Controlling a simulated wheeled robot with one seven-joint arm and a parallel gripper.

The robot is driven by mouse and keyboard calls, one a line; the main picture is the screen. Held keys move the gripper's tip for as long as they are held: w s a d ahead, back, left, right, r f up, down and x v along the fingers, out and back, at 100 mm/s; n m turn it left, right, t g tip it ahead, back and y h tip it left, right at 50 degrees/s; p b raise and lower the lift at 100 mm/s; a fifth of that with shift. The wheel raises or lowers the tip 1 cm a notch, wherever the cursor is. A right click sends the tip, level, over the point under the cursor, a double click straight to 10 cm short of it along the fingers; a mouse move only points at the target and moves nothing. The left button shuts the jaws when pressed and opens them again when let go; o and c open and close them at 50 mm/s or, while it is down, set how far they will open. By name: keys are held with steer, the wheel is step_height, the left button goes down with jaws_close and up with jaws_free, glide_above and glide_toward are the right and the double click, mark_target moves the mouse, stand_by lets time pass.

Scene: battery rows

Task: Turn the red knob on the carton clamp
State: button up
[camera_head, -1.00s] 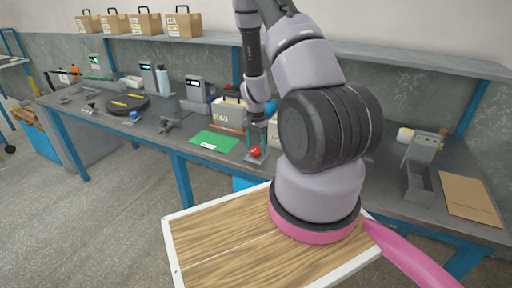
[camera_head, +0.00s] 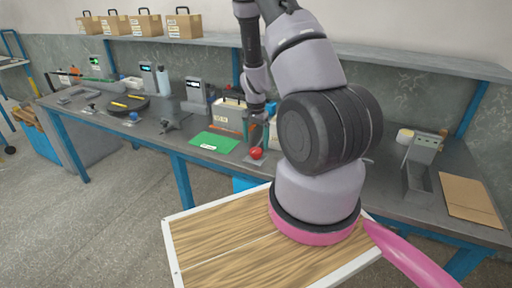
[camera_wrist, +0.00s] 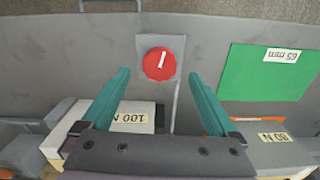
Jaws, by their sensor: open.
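The red knob (camera_wrist: 159,64) is round with a white mark on its face and sits on a pale grey plate. It also shows at the bench's front edge in the head view (camera_head: 256,153). My gripper (camera_wrist: 160,76) is open, its two teal fingers apart on either side of the knob in the picture and not closed on it. Whether they reach down to its height I cannot tell. A carton (camera_head: 228,112) with a black handle stands behind the knob. The rest of the clamp is partly hidden by my arm.
A green mat (camera_head: 216,141) with a "63 mm" label lies left of the knob in the head view. Blocks labelled "100 N" (camera_wrist: 128,117) and "80 N" (camera_wrist: 275,150) lie near the fingers in the wrist view. A grey device (camera_head: 418,165) and cardboard sheet (camera_head: 470,198) are at right.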

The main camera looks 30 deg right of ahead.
step_height(320, 180, up, 7)
stand_by(0.3)
stand_by(0.7)
step_height(320, 180, up, 12)
steer(key=n+t+y, duration=0.1)
steer(key=t, duration=0.1)
glide_above(256, 150)
steer(key=a, duration=0.5)
steer(key=s+a+r+n+t+y, duration=0.1)
steer(key=s+a+r+n, duration=0.2)
steer(key=r, duration=0.7)
steer(key=s+a+r+n+t, duration=0.1)
steer(key=s+a+r+t, duration=0.1)
steer(key=s+r, duration=0.5)
steer(key=s+a+r+n+t, duration=0.2)
steer(key=s+a+r, duration=0.1)
steer(key=s+r, duration=0.4)
steer(key=shift+s, duration=1.2)
steer(key=shift+r, duration=0.1)
